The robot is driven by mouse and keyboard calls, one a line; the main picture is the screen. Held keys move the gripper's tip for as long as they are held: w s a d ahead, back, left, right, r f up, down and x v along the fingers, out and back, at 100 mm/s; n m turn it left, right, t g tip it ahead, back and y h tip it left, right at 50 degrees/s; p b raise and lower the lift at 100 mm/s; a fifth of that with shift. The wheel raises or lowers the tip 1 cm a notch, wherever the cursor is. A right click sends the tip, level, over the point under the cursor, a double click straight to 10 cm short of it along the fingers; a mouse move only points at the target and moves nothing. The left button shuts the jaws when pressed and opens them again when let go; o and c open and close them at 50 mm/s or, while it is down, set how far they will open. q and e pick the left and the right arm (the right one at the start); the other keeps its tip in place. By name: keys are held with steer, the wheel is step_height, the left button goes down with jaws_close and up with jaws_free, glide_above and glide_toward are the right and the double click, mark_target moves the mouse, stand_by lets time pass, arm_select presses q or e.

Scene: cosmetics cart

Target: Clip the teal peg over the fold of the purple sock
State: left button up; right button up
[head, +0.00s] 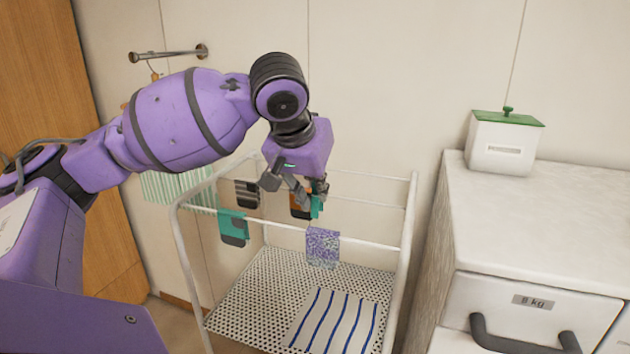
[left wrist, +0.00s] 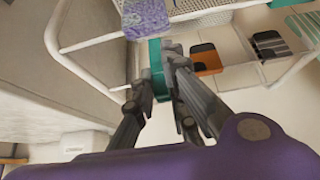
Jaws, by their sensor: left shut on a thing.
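The purple sock (head: 322,247), speckled with grey, hangs folded over the front rail of the white rack. It also shows at the top of the left wrist view (left wrist: 146,18). My left gripper (head: 310,194) is shut on the teal peg (head: 317,207), above and behind the sock's rail in the head view. In the left wrist view the peg (left wrist: 157,66) stands upright between the fingertips (left wrist: 160,84), its far end just short of the sock in the picture. The peg and sock look apart. The peg's jaws are hard to make out. My right gripper is not in view.
The white rack (head: 183,262) also carries a teal-and-grey sock (head: 233,224), a striped sock (head: 247,193) and an orange-and-black sock (left wrist: 207,60). A striped cloth (head: 335,322) lies on its perforated shelf (head: 245,295). A cabinet (head: 560,205) with a white box (head: 502,145) stands right.

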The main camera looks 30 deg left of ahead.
mark_target(315, 218)
arm_select(q)
steer(key=shift+f, duration=3.35)
steer(key=o, duration=0.9)
steer(key=shift+c, duration=0.2)
steer(key=v, duration=1.2)
steer(key=shift+f, duration=0.1)
